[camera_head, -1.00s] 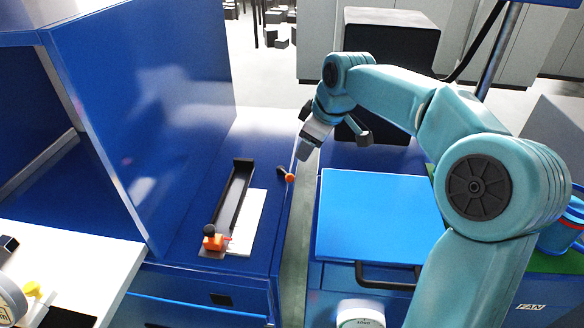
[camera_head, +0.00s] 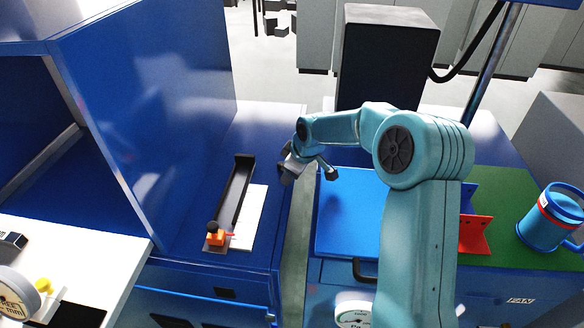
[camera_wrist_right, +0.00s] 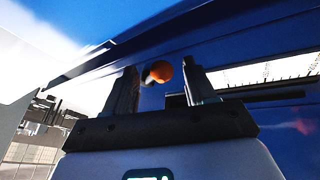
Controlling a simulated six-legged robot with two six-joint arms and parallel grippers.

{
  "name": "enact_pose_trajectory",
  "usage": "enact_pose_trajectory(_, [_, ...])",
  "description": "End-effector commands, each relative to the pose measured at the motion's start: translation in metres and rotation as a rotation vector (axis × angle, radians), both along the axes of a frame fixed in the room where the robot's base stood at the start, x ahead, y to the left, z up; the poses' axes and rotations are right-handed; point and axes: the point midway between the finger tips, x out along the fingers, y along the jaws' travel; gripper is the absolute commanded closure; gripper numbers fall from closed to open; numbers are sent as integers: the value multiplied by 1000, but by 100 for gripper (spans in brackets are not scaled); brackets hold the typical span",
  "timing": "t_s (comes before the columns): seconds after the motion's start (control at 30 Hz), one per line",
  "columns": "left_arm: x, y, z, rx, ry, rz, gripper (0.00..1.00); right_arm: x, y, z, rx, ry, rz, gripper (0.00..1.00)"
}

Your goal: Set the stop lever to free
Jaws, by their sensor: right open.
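The small lever with an orange ball knob (camera_wrist_right: 162,71) shows in the right wrist view, just beyond my fingers and about between them. My left gripper is out of view.
A tall blue panel (camera_head: 150,120) stands left of the channel. A narrow gap separates the bench from the blue lid (camera_head: 345,215) with its black handle. A black box (camera_head: 385,55) stands behind. A blue mug (camera_head: 548,222) and a red bracket (camera_head: 474,236) are at right.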

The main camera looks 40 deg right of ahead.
Motion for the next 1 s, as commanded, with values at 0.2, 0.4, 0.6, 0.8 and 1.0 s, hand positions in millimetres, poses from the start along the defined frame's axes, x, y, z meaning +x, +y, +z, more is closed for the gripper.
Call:
enact_pose_trajectory(0.2, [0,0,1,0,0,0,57,3,-2,-5,0,0,-1,45])
enact_pose_trajectory(0.4, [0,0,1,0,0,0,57,3,-1,-5,0,0,-1,68])
enact_pose_trajectory(0.6, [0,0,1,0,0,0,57,3,-1,-5,0,-1,0,100])
enact_pose_trajectory(0.8, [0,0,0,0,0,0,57,9,2,-5,1,-2,-7,100])
enact_pose_trajectory(1.0, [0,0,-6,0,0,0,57,27,12,-5,-1,-6,-44,100])
